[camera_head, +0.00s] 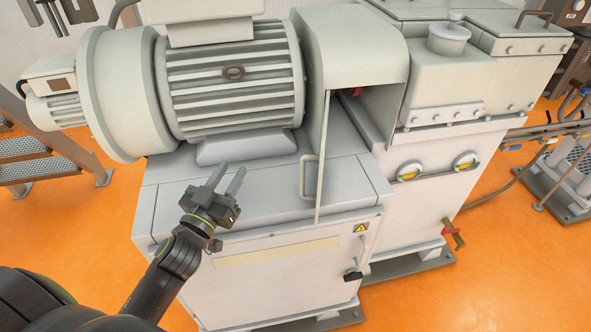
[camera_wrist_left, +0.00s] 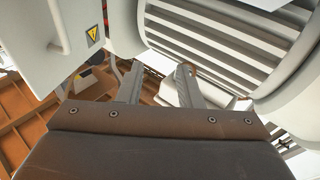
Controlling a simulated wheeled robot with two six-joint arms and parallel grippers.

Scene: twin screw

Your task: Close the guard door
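The guard door (camera_head: 323,155) is a thin pale panel seen nearly edge-on in the head view. It stands swung out from the side of the grey guard housing (camera_head: 352,45), whose opening is uncovered. Its bar handle (camera_head: 303,177) is on its left face. My left gripper (camera_head: 228,170) is left of the door, above the cabinet top, apart from the handle. Its two fingers are spread with nothing between them, also in the left wrist view (camera_wrist_left: 160,68). There, a panel with a handle and yellow warning sign (camera_wrist_left: 55,40) shows at upper left, apparently the door. My right gripper is out of view.
The large finned motor (camera_head: 235,80) is just beyond my left gripper. The cabinet (camera_head: 285,275) below has a handle and a warning sticker. A lidded machine block (camera_head: 450,80) stands right of the housing. Metal steps (camera_head: 40,165) are at far left.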

